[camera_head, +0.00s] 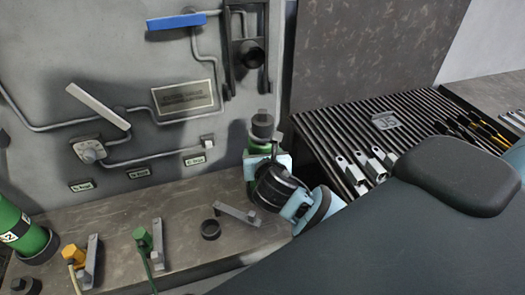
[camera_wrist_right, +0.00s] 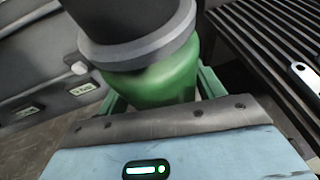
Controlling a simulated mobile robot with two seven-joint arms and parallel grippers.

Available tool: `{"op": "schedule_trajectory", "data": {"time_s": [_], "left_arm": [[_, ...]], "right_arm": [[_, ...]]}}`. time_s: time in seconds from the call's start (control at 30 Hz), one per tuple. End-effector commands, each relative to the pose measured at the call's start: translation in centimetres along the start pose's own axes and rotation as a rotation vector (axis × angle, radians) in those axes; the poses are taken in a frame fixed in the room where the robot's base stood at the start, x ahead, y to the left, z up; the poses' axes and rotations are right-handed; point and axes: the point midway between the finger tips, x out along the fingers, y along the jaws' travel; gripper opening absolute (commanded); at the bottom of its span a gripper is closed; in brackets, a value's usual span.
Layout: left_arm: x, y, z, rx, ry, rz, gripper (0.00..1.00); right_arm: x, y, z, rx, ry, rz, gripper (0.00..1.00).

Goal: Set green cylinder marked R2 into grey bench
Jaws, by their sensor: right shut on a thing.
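A green cylinder with a dark cap (camera_head: 263,148) stands upright at the right end of the grey bench (camera_head: 125,215). My right gripper (camera_head: 266,160) is shut around it. In the right wrist view the green body (camera_wrist_right: 165,80) sits between the fingers, with a grey collar and dark top above it. Its marking and its lower end are hidden, so I cannot tell whether it touches the bench. Another green cylinder (camera_head: 22,236), with a white label ending in 2, stands at the bench's left end. My left gripper is not in view.
The bench has a dark ring (camera_head: 210,229), a grey lever (camera_head: 237,214), and yellow (camera_head: 73,256) and green (camera_head: 143,241) fittings. A panel with pipes and a blue handle (camera_head: 176,21) rises behind. A slatted rack (camera_head: 345,135) with metal brackets (camera_head: 352,174) is on the right.

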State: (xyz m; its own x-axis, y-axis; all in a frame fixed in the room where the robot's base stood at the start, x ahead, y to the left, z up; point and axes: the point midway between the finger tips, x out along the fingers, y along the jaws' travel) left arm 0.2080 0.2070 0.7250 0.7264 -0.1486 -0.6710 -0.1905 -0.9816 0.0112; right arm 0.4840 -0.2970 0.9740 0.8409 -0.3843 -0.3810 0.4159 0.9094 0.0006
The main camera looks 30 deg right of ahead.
Motion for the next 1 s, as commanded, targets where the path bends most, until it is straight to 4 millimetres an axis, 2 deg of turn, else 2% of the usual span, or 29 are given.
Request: {"op": "schedule_trajectory", "data": {"time_s": [0.03,0.07,0.23,0.6,1.0], "left_arm": [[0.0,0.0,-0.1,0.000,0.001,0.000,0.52],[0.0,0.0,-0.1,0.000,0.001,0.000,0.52],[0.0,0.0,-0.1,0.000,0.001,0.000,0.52],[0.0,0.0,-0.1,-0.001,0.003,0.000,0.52],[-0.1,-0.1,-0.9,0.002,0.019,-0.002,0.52]], "right_arm": [[0.0,0.0,0.5,0.003,-0.013,0.002,0.00],[0.0,0.0,0.5,0.003,-0.014,0.002,0.69],[0.0,0.0,0.3,0.003,-0.009,0.002,0.91],[-0.2,0.0,-0.3,-0.001,0.005,0.000,0.93],[-6.1,0.0,0.0,0.001,-0.003,0.003,0.93]]}}
